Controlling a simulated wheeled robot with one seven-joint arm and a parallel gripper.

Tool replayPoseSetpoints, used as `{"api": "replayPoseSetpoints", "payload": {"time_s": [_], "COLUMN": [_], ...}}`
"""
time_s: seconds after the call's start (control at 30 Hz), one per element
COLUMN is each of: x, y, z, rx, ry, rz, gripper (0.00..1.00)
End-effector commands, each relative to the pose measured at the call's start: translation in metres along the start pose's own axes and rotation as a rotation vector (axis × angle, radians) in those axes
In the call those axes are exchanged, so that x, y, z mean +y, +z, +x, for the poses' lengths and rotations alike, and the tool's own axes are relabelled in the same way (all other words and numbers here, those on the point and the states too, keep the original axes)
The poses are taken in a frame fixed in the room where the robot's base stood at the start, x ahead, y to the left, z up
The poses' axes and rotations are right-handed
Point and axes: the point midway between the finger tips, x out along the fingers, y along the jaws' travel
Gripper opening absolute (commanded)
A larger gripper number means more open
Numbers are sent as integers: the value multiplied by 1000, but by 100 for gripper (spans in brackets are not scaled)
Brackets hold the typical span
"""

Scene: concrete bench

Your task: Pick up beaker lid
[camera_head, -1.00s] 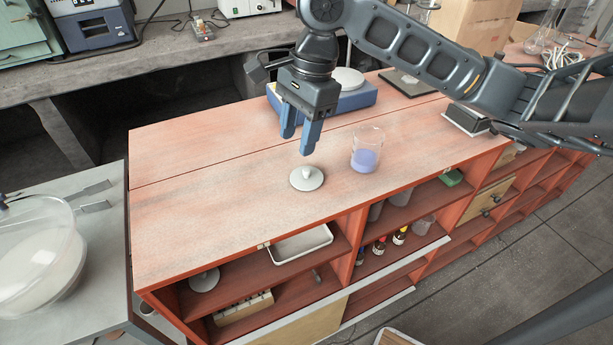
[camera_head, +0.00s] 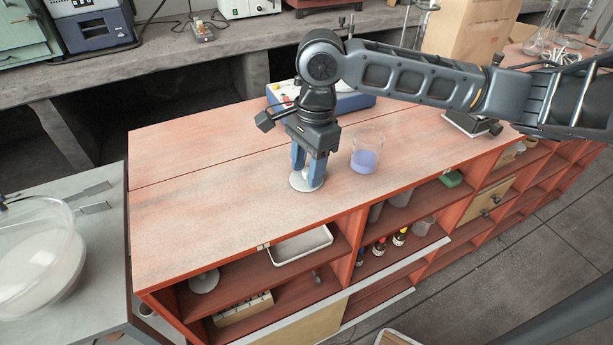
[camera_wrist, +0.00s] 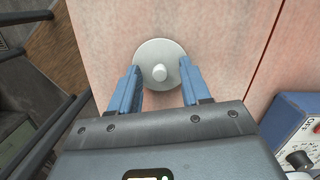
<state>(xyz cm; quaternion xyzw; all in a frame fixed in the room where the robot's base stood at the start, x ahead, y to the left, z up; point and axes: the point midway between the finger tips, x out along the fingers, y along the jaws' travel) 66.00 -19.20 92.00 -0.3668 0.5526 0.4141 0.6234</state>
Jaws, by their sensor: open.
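The beaker lid is a pale grey disc (camera_head: 299,184) with a round knob, lying flat on the wooden bench top. In the wrist view the lid (camera_wrist: 158,52) shows almost whole, with its knob centred between my fingers. My gripper (camera_head: 308,176) points down over the lid with its two blue fingers apart and nothing held. In the wrist view my gripper (camera_wrist: 160,74) has a finger on each side of the lid's near part. I cannot tell whether the fingertips touch the lid. The glass beaker (camera_head: 367,152) with violet liquid stands upright just right of the gripper.
A blue device with a white round plate stands behind my gripper; its panel (camera_wrist: 300,132) shows in the wrist view. The bench top (camera_head: 200,190) is clear to the left. Shelves below hold a white tray (camera_head: 301,245) and small bottles. A glass bowl (camera_head: 40,255) stands far left.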

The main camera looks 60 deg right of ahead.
Motion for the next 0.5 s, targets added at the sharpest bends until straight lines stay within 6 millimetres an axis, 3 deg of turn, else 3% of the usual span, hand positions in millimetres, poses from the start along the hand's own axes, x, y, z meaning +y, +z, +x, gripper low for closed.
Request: {"api": "replayPoseSetpoints", "payload": {"time_s": [0.1, 0.5], "x": [0, 0], "y": [0, 0], "z": [0, 0], "rx": [0, 0], "ry": [0, 0], "rz": [0, 0], "gripper": [45, 7]}}
